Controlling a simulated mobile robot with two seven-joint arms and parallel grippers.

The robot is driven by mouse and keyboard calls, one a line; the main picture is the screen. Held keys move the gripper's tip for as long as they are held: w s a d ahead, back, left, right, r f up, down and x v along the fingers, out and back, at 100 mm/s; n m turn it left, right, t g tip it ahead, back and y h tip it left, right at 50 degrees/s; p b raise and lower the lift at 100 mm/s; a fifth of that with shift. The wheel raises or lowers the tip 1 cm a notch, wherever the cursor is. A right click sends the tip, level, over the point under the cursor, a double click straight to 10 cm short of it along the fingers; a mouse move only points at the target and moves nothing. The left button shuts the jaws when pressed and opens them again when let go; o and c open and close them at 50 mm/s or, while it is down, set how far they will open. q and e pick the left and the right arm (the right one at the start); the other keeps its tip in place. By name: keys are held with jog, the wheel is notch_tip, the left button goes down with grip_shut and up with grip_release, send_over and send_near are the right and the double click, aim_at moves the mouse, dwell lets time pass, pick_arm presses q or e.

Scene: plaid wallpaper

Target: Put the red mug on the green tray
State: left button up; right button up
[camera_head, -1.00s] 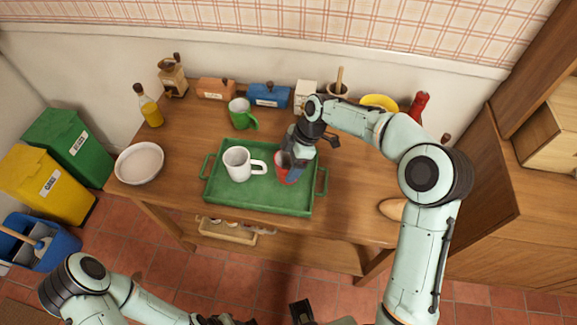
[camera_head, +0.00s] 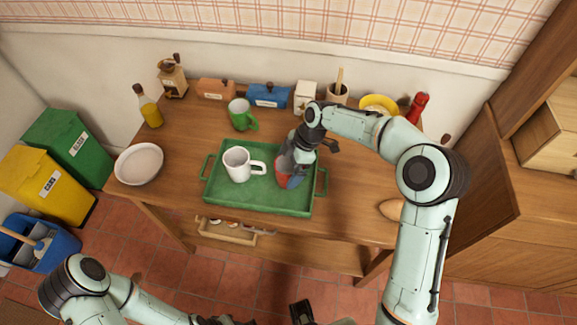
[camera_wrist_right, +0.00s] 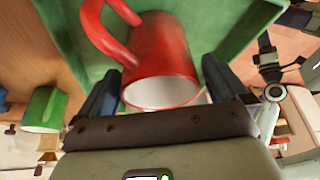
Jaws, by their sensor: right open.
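The red mug (camera_head: 283,181) is at the right part of the green tray (camera_head: 222,203), mostly hidden by my right gripper (camera_head: 292,176). In the right wrist view the red mug (camera_wrist_right: 162,62) shows its open rim and handle, with the green tray (camera_wrist_right: 225,22) behind it. The right gripper's dark fingers stand open on either side of the mug. A white mug (camera_head: 237,165) stands on the tray's left part. My left arm is at the bottom left; its gripper is only partly visible at the bottom edge (camera_head: 222,320).
A green mug (camera_head: 240,113) stands behind the tray. A white bowl (camera_head: 139,163) is at the table's left, an oil bottle (camera_head: 150,108) behind it. Canisters (camera_head: 268,96) and a yellow bowl (camera_head: 379,103) line the back. Table space right of the tray is mostly free.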

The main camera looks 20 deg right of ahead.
jog(key=v, duration=1.1)
jog(key=shift+r+p, duration=0.3)
jog(key=shift+p, duration=0.15)
jog(key=shift+s+d, duration=0.1)
